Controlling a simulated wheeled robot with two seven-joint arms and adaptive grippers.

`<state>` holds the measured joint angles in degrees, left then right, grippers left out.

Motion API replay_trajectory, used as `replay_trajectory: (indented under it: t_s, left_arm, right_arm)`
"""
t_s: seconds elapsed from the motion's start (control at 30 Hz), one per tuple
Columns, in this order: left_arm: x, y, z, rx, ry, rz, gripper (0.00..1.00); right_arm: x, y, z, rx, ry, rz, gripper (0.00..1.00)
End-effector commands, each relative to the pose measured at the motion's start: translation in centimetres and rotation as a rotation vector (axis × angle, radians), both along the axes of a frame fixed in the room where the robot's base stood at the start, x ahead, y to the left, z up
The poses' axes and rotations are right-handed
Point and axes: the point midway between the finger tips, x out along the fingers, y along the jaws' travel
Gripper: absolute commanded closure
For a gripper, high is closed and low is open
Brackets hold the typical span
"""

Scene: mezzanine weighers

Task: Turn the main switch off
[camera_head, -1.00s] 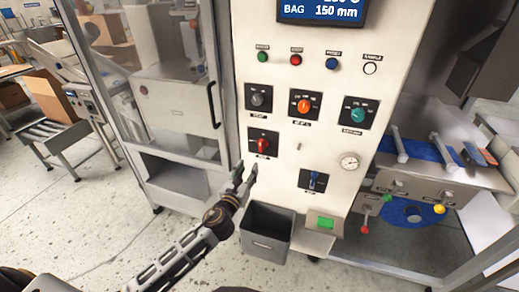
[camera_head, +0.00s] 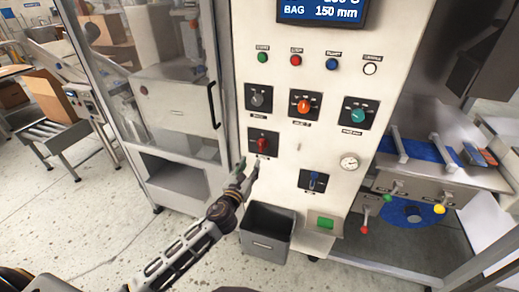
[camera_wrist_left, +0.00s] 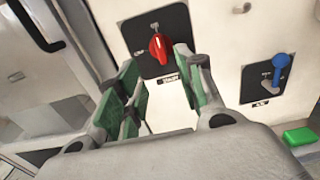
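The main switch appears to be the red rotary knob (camera_head: 262,144) on a black square plate, low on the left of the pale control panel; its label is too small to read. In the left wrist view the red knob (camera_wrist_left: 158,47) stands upright, slightly tilted, just beyond my fingertips. My left gripper (camera_head: 246,170) is just below and left of the knob in the head view. In the left wrist view the left gripper (camera_wrist_left: 158,85) is open, its green-padded fingers apart with nothing between them. They look apart from the knob. My right gripper is not in view.
Around the red knob are a grey knob (camera_head: 259,98), an orange-red knob (camera_head: 304,106), a teal knob (camera_head: 358,116) and a blue lever (camera_head: 313,182). A grey bin (camera_head: 266,246) sits below my left gripper. A glass-doored cabinet (camera_head: 165,100) stands at left.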

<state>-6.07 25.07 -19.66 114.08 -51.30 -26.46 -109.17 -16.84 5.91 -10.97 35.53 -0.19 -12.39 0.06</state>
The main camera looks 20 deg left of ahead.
Motion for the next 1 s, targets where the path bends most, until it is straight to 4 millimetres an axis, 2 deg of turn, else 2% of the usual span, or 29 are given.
replay_trajectory:
  t_s: [0.23, 0.7, 1.0]
  left_arm:
    - [2.2, -0.1, 0.1, 0.001, -0.001, 0.001, 0.62]
    - [6.2, -0.3, 0.1, 0.0, 0.0, 0.001, 0.62]
    - [8.9, -0.3, 0.0, -0.001, 0.001, 0.001, 0.62]
  right_arm:
    - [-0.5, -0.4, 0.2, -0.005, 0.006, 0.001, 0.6]
    - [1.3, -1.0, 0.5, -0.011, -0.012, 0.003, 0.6]
    - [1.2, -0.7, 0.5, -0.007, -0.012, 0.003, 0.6]
